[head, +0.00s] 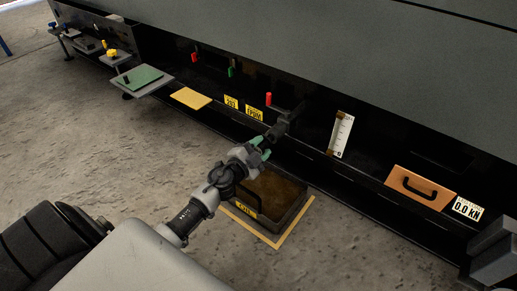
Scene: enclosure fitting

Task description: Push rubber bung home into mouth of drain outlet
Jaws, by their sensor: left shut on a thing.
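My left gripper (262,148), with green fingertips, reaches in from the lower left and is shut on a small dark thing, which appears to be the rubber bung. The bung is mostly hidden between the fingers. The drain outlet (281,125) is a short dark pipe sticking out from the black lower face of the enclosure, just beyond the fingertips. The bung is at or very close to the outlet's mouth; I cannot tell whether it touches or sits inside.
A dark oil tray (290,224) with brown contents stands on the floor below, inside a yellow outline. A red-handled valve (269,99) is above the outlet. A white gauge (341,134) and an orange panel with a handle (420,187) are to the right.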

